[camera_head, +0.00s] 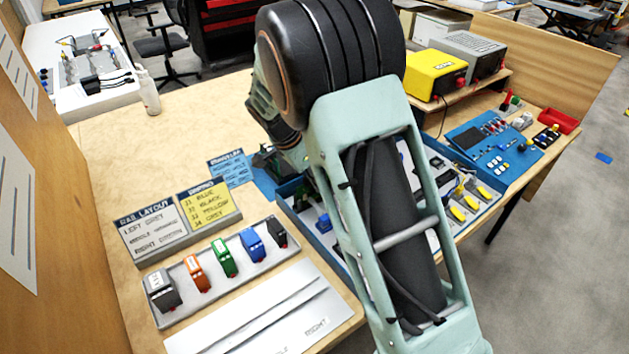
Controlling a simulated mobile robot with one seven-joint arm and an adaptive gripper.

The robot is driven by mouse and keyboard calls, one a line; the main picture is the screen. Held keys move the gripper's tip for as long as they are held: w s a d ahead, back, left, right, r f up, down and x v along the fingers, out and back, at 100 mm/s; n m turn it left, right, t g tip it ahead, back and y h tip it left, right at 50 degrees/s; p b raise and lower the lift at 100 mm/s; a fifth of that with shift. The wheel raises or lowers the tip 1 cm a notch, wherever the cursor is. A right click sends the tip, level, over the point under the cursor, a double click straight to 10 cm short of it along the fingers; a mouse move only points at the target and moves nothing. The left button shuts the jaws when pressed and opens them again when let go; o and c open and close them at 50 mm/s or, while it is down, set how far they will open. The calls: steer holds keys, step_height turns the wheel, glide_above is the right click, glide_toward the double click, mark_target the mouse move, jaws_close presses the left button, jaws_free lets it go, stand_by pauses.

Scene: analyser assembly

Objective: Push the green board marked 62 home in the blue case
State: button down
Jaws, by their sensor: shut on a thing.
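My gripper (268,163) shows only in part below my wrist, at the middle of the view behind my arm. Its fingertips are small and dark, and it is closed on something. A dark green piece shows there and looks like the green board; its mark 62 cannot be read. A blue surface (264,184) lies right under it and looks like part of the blue case. My arm hides most of this spot, so I cannot tell how deep the board sits.
A grey rack (193,318) with several coloured modules stands front left, behind a white labelled plate (262,312). Two sign blocks (150,232) stand behind the rack. A blue-walled tray (290,190) is partly behind my arm. A yellow box (434,75) stands back right.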

steer(key=shift+f+b, duration=0.45)
stand_by(0.4)
steer(key=c, duration=1.9)
jaws_free()
steer(key=shift+o, duration=0.4)
steer(key=shift+o, duration=1.4)
steer(key=shift+r, duration=0.1)
steer(key=shift+r+p, duration=1.8)
steer(key=shift+r, duration=1.7)
